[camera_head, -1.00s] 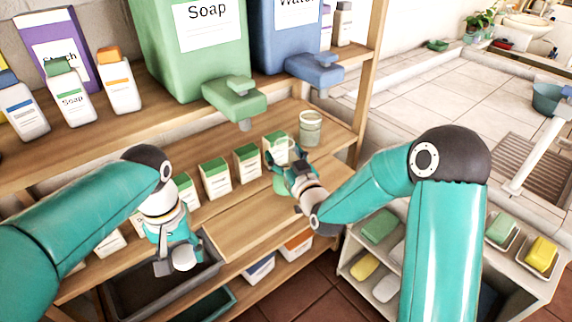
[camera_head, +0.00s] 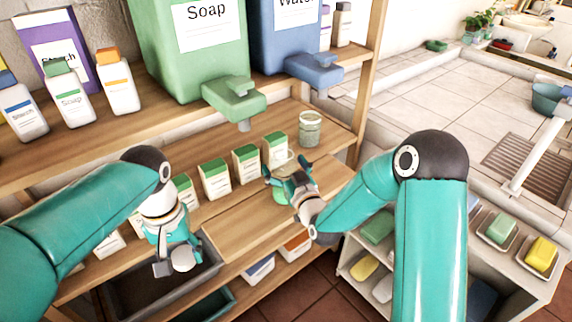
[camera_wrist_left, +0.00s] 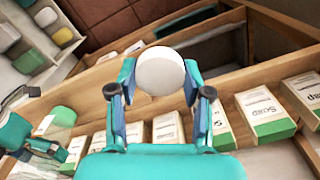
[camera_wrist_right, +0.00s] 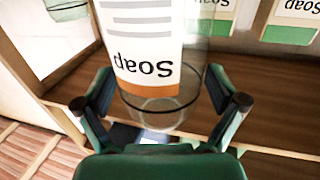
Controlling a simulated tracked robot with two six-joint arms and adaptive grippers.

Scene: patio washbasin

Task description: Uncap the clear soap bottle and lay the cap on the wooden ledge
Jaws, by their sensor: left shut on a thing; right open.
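My left gripper (camera_head: 178,262) is shut on a round white cap (camera_wrist_left: 160,72) and holds it over a dark grey bin. The cap also shows in the head view (camera_head: 184,258). My right gripper (camera_head: 288,172) is open, its fingers on either side of the clear soap bottle (camera_wrist_right: 150,45). In the right wrist view the bottle has a white Soap label with an orange band and no cap on its mouth. In the head view the gripper and its clear walls make the bottle hard to see. The wooden ledge (camera_head: 236,232) lies bare between the two grippers.
Soap boxes (camera_head: 214,180) stand in a row behind the ledge. A clear jar (camera_head: 310,130) stands behind the right gripper. A green Soap dispenser (camera_head: 190,70) and a blue Water dispenser (camera_head: 290,35) overhang the shelf. The dark bin (camera_head: 130,290) lies below the left gripper.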

